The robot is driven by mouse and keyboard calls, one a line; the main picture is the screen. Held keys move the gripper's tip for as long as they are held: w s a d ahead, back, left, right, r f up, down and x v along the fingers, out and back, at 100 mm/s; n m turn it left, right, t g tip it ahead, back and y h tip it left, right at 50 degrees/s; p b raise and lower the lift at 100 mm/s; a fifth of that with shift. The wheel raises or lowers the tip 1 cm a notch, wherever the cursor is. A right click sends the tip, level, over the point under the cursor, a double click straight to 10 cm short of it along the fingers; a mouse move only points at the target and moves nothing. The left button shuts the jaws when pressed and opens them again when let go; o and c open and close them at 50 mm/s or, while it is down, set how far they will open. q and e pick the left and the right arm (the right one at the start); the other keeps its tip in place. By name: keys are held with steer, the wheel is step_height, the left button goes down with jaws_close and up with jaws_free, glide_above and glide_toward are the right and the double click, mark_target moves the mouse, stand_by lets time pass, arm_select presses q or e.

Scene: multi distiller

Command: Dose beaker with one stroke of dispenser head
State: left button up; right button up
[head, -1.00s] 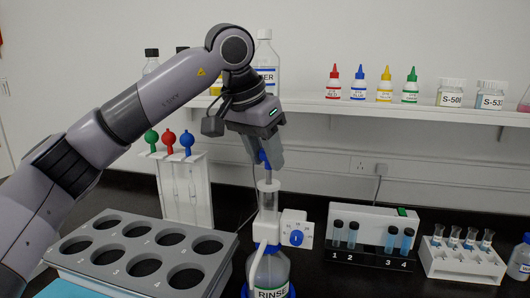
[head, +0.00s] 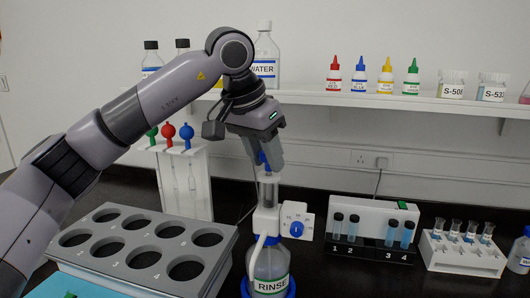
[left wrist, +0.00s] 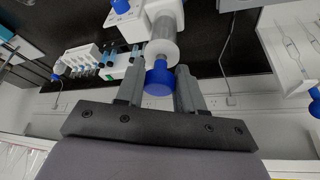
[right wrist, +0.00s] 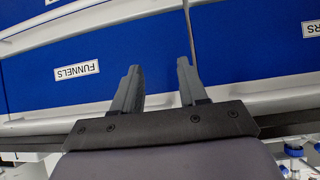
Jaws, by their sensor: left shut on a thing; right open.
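The dispenser head (head: 266,222) is a white pump on the bottle labelled RINSE (head: 270,266), with a dial box (head: 298,224) at its right. A clear cylinder (head: 268,190) rises from it, with a blue plunger knob (left wrist: 159,80) on top. My left gripper (head: 264,158) comes from above and is shut on this knob; only a short length of rod shows below it. In the left wrist view the knob sits between the fingers. My right gripper (right wrist: 155,85) is open and empty, facing blue drawers. I cannot make out a beaker by the dispenser.
A grey rack with round holes (head: 140,228) stands left of the bottle. A white pipette stand (head: 185,190) is behind it. A tube block (head: 372,232) and a white rack (head: 462,250) stand right. A shelf (head: 400,103) with bottles runs behind.

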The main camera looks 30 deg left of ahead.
arm_select(q)
steer(key=shift+f, duration=0.35)
steer(key=o, duration=1.1)
